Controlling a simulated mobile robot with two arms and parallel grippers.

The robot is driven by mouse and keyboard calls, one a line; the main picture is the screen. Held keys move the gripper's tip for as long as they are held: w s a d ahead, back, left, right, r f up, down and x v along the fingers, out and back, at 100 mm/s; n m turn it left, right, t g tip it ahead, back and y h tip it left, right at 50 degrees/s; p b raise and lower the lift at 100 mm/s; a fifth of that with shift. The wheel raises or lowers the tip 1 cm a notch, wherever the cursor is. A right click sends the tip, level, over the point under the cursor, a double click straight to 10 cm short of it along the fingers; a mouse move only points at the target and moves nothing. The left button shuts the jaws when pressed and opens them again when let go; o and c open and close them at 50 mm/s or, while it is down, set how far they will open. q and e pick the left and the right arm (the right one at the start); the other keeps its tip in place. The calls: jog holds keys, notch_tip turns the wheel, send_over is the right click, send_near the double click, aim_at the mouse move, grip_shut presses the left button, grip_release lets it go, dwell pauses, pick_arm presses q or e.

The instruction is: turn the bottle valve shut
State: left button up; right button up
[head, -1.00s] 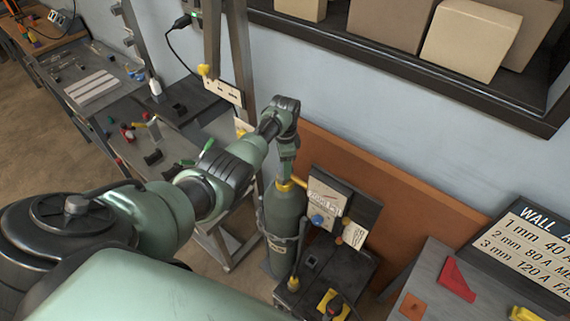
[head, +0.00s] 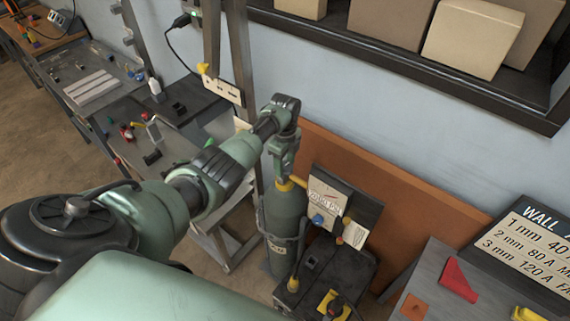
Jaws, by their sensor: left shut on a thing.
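The grey-green gas bottle (head: 285,221) stands upright, strapped beside a dark cart. Its yellow valve (head: 287,184) is at the top of the bottle. My left arm comes in from the left and bends down over the bottle. My left gripper (head: 283,176) points down at the valve and is shut on it; its fingertips are small and partly hidden here. My right gripper is not in view.
The dark cart (head: 325,267) with a panel, a blue knob and a white tag is right of the bottle. An orange board (head: 390,184) leans against the wall behind. A grey table with a wall chart (head: 530,248) is at the right. A shelf with boxes (head: 472,38) hangs above.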

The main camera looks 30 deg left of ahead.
aim_at(285, 166)
pick_arm(q)
jog(key=shift+m, duration=0.3)
dwell(0.4)
jog(key=o, duration=1.4)
jog(key=shift+c, duration=0.2)
notch_tip(285, 166, up, 8)
jog(key=shift+f+b, duration=0.1)
jog(key=shift+b, duration=0.55)
